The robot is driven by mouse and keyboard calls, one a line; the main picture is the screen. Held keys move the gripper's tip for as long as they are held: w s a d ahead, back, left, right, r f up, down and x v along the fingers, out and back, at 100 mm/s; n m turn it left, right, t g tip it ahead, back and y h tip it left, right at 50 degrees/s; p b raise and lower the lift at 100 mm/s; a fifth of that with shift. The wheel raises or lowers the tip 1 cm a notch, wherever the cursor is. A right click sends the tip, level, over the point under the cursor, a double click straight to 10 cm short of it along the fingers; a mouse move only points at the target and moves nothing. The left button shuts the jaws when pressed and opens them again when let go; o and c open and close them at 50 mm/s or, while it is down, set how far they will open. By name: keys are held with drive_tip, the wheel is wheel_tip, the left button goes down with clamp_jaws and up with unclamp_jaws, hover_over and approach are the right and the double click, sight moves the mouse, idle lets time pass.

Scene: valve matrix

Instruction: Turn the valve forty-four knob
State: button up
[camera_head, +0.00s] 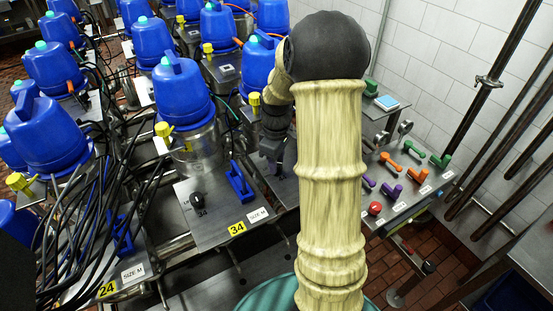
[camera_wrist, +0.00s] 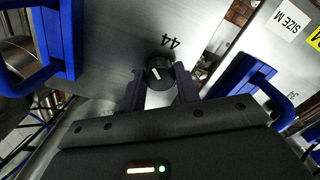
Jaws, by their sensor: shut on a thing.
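The valve 44 knob (camera_wrist: 160,73) is a small round black knob with a white pointer mark. In the wrist view it sits on a grey metal panel (camera_wrist: 115,45), just below the upside-down black number 44 (camera_wrist: 171,41). My gripper (camera_wrist: 160,84) has one dark finger on each side of the knob and is shut on it. The white mark slants up to the left in the wrist view. In the head view my gripper (camera_head: 271,146) is lowered over the panel right of panel 34, and my arm hides the knob.
Blue handles stand left (camera_wrist: 60,40) and right (camera_wrist: 240,78) of my gripper in the wrist view. In the head view, panel 34 (camera_head: 215,222) has its own black knob. Blue-capped vessels (camera_head: 180,90) crowd the left. A box with coloured handles (camera_head: 400,190) stands right.

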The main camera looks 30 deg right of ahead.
drive_tip(key=n, duration=0.2)
drive_tip(key=n+p, duration=0.2)
drive_tip(key=n, duration=0.1)
drive_tip(key=shift+r+n, duration=0.25)
drive_tip(key=shift+n, duration=0.05)
drive_tip(key=n+p, duration=0.3)
drive_tip(key=n, duration=0.1)
drive_tip(key=shift+w+f+n, duration=0.1)
drive_tip(key=shift+n, duration=0.3)
drive_tip(key=o, duration=1)
drive_tip(key=shift+f, duration=0.1)
